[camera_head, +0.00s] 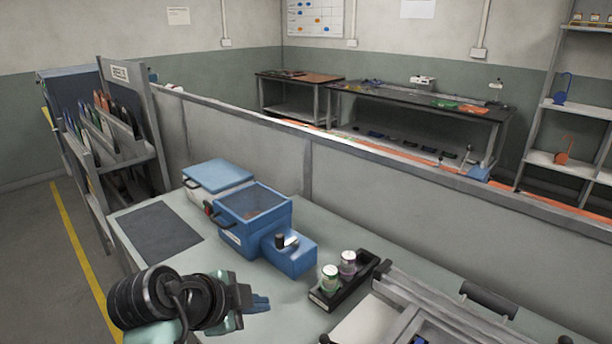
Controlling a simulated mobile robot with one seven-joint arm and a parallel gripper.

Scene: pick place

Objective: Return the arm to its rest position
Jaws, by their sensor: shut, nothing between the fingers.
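My gripper (258,304) shows at the lower left of the head view, above the near part of the green-topped bench (265,278). My arm's black ribbed section and teal link come in from the lower left edge. The gripper points to the right, its blue fingers together and empty. In the picture it is apart from the blue machine behind it and the black tray to its right. The arm's base end is cut off by the frame.
A blue box machine (240,235) and a blue-lidded container (217,175) stand on the bench. A black tray (362,282) holds two jars. A dark mat (157,230) lies at the left. A low grey partition (365,195) runs behind. A rack (125,140) stands at the left.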

